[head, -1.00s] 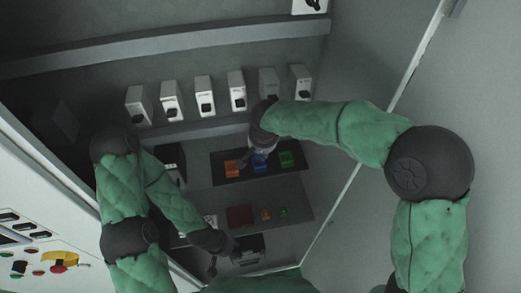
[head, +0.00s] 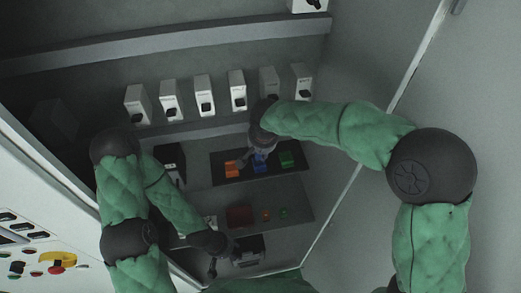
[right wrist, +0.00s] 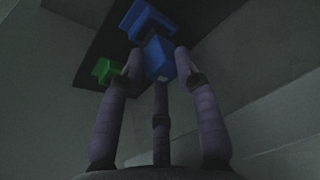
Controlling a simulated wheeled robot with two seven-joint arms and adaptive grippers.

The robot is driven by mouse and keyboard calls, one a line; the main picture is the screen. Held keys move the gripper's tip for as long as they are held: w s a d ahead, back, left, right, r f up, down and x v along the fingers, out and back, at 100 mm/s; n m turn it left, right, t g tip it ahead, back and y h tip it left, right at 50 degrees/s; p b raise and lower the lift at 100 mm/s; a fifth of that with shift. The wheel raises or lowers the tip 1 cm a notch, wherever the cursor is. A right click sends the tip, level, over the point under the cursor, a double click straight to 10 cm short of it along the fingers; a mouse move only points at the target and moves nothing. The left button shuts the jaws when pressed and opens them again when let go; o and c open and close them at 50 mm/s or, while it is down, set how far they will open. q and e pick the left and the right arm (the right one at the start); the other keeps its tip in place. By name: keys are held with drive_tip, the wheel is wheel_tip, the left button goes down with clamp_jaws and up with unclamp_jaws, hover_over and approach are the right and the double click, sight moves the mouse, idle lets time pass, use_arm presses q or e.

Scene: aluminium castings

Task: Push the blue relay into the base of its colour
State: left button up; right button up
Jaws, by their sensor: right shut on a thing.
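My right gripper (right wrist: 160,70) is shut on the blue relay (right wrist: 160,57), a small blue block between its three fingers. The blue base (right wrist: 146,18) lies just beyond the relay in the right wrist view, and the relay overlaps its near edge there. Whether the two touch is unclear. In the head view the blue base (head: 260,167) sits on a dark panel between two other bases, with my right gripper (head: 259,153) right over it, hiding the relay. My left gripper (head: 212,268) hangs low near the lower shelf; its fingers are too small and dark to judge.
An orange base (head: 232,169) and a green base (head: 286,160) flank the blue one. A lower shelf (head: 300,208) holds a dark red box (head: 239,215), a small orange relay (head: 266,216) and a small green relay (head: 283,212). Several white switches line the rail above.

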drive_tip(key=shift+f+b, duration=1.2)
drive_tip(key=shift+f, duration=0.15)
drive_tip(key=o, duration=1.1)
drive_tip(key=v, duration=0.7)
drive_tip(key=shift+r, duration=0.3)
